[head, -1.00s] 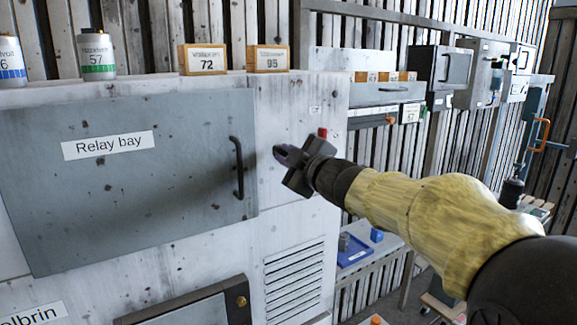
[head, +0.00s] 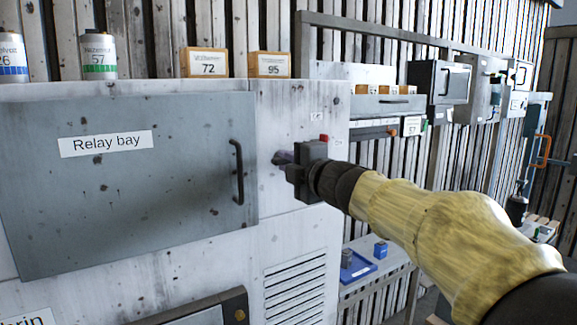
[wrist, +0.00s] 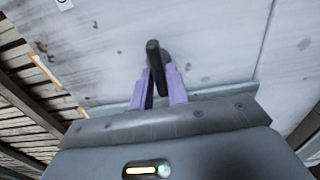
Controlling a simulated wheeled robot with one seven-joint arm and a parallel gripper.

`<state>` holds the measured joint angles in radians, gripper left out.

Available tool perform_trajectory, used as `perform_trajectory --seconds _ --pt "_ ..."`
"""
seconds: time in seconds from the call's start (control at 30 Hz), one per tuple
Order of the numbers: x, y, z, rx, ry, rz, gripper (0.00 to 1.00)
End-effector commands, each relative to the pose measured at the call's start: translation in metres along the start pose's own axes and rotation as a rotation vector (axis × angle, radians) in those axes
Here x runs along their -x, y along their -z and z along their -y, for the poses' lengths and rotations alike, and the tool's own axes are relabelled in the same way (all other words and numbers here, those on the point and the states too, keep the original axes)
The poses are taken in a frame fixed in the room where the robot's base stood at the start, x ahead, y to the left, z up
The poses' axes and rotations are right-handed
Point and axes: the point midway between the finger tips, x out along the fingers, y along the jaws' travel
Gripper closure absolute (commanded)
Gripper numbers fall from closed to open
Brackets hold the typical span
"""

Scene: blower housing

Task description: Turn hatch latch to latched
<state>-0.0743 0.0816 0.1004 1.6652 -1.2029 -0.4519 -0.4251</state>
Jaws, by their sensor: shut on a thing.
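My gripper (head: 281,158) is at the white cabinet's front panel, right of the grey hatch (head: 170,215) labelled "Relay bay". In the wrist view its two purple fingers (wrist: 160,82) are shut on a small black lever (wrist: 153,50), apparently the hatch latch. The lever's upper end sticks out past the fingertips and leans slightly. In the head view my gripper hides most of the latch. The hatch lies flush with the cabinet front and has a black upright handle (head: 238,172) near its right edge.
A red button-like part (head: 324,138) sits just behind my gripper on the cabinet. Boxes marked 72 (head: 206,63) and 95 (head: 269,65) and cans stand on the cabinet top. A vent grille (head: 295,290) is below. A shelf with a blue tray (head: 357,268) lies to the right.

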Motion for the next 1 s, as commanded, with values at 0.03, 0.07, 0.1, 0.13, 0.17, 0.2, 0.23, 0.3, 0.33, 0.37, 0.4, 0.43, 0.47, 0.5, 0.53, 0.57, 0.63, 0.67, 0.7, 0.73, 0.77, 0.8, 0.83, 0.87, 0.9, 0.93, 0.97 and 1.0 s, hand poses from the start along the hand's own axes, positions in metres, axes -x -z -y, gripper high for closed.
perform_trajectory --seconds 0.03,0.07,0.1,0.13,0.17,0.2,0.23,0.3,0.33,0.37,0.4,0.43,0.47,0.5,0.53,0.57,0.63,0.67,0.7,0.73,0.77,0.8,0.83,0.87,0.9,0.93,0.97,1.0 --pt "0.000 0.000 0.002 0.003 0.003 0.001 1.00" --pt "0.000 0.000 0.002 0.004 0.003 0.001 1.00" --pt "0.000 0.000 0.002 0.005 0.003 0.001 1.00" --pt "0.000 -0.001 0.002 0.005 0.003 0.001 1.00" --pt "0.000 -0.001 0.002 0.005 0.003 0.001 1.00" --pt "0.000 -0.001 0.002 0.005 0.003 0.001 1.00" --pt "0.000 -0.001 0.002 0.005 0.003 0.001 1.00" --pt "0.000 -0.001 0.002 0.004 0.003 0.001 1.00" --pt "0.000 0.000 0.002 0.004 0.003 0.001 1.00" --pt "0.000 -0.001 0.002 0.004 0.003 0.001 1.00" --pt "0.000 0.000 0.002 0.004 0.003 0.001 0.76" --pt "0.000 0.000 0.002 0.004 0.003 0.001 0.70" --pt "0.000 0.000 0.002 0.004 0.003 0.001 0.65" --pt "0.000 0.000 0.002 0.004 0.003 0.001 0.65" --pt "0.000 0.000 0.001 0.004 0.002 0.000 0.65" --pt "0.000 0.000 0.001 0.004 0.002 0.000 0.65" --pt "0.000 0.000 0.001 0.003 0.002 0.000 0.65" --pt "0.000 0.000 0.001 0.003 0.002 0.000 0.65" --pt "0.000 0.000 0.001 0.003 0.002 0.000 0.65" --pt "0.000 0.000 0.001 0.004 0.001 0.000 0.65" --pt "0.001 0.000 0.001 0.004 0.001 0.000 0.65" --pt "0.002 0.000 0.001 0.004 0.001 0.001 0.65" --pt "0.004 0.000 0.001 0.004 0.001 0.001 0.65" --pt "0.005 0.000 0.001 0.004 0.001 0.001 0.65" --pt "0.009 -0.001 0.001 0.005 0.001 0.002 0.65" --pt "0.012 -0.001 0.001 0.005 0.001 0.002 0.65" --pt "0.016 -0.001 0.001 0.005 0.000 0.003 0.65" --pt "0.022 -0.001 0.001 0.005 0.000 0.002 0.65"
